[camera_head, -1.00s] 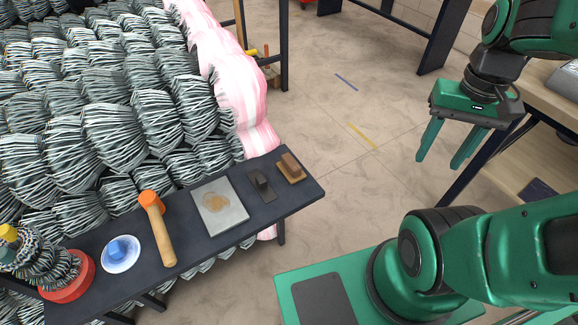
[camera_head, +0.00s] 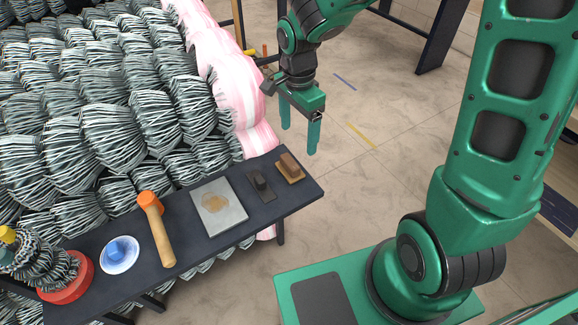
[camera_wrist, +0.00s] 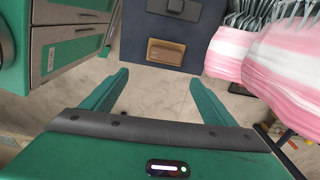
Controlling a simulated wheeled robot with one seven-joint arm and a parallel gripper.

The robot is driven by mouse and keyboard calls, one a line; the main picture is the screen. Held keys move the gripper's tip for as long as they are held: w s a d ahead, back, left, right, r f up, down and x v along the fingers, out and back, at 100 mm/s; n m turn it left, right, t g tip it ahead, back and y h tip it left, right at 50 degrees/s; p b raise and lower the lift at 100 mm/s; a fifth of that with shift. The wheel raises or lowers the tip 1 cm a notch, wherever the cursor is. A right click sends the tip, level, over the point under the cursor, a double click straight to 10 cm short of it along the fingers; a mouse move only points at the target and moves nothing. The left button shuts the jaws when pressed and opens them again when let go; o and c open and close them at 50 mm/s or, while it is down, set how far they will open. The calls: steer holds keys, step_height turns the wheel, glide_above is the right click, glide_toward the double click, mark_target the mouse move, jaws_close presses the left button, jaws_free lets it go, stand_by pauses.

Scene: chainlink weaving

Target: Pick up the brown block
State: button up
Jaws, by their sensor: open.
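The brown block (camera_head: 290,164) sits on a lighter tan base at the right end of the dark bench (camera_head: 310,190). In the wrist view the brown block (camera_wrist: 166,50) shows beyond the fingertips, near the bench edge. My gripper (camera_head: 299,138) is open and empty, with its fingers pointing down. In the head view it appears just above the block in the picture, over the floor beyond the bench end. In the wrist view my gripper (camera_wrist: 158,78) has both fingers spread wide with floor between them. The block is apart from the fingers.
A black-handled tool (camera_head: 261,184) lies beside the block. Further left are a grey slab (camera_head: 219,207), an orange-headed mallet (camera_head: 158,230) and a white dish (camera_head: 120,254). Striped woven bundles (camera_head: 115,135) and a pink-and-white roll (camera_head: 238,90) stand behind the bench.

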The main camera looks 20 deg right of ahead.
mark_target(290, 161)
steer(key=shift+m, duration=0.3)
steer(key=shift+w+a+f, duration=0.1)
steer(key=shift+a+f, duration=0.25)
steer(key=shift+f, duration=1.6)
steer(key=shift+w+a+f, duration=0.1)
steer(key=shift+a+f, duration=0.2)
steer(key=shift+f, duration=1.6)
steer(key=shift+w+a+f, duration=0.1)
steer(key=shift+a+f, duration=0.25)
steer(key=shift+f, duration=1.6)
steer(key=c, duration=0.8)
